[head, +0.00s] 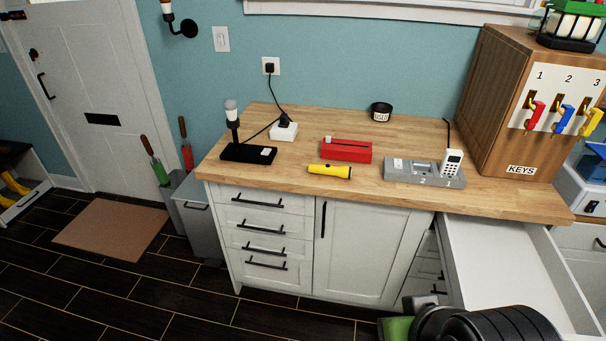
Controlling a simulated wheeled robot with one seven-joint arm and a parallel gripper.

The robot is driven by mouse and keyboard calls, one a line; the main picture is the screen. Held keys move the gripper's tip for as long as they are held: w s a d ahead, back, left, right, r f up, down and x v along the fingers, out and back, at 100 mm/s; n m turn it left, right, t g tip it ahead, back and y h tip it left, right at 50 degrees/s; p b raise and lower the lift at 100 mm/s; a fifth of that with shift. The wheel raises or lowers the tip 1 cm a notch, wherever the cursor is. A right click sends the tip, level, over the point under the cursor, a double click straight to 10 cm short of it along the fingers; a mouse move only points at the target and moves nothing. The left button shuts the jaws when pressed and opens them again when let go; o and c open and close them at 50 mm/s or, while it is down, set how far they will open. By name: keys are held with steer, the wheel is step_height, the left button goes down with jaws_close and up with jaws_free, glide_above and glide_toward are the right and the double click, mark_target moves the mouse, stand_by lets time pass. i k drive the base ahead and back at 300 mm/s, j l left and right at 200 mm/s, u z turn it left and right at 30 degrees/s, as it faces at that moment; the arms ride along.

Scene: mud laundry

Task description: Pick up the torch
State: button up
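The torch (330,171) is yellow with a dark end. It lies on its side near the front edge of the wooden counter (300,120), in front of a red box. It is in full view and nothing touches it from above. Part of my arm shows at the bottom right of the head view, below the counter and well apart from the torch. My gripper's fingers are not in view.
The red box (346,150) stands just behind the torch. A drawer (515,255) stands open at the right. The floor at left is clear around a mat (112,229).

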mark_target(343, 172)
steer(key=i+l+u, duration=0.1)
steer(key=i+u, duration=0.3)
steer(key=i+l+u, duration=0.25)
steer(key=i+u, duration=0.2)
steer(key=i+l+u, duration=0.4)
steer(key=k, duration=0.05)
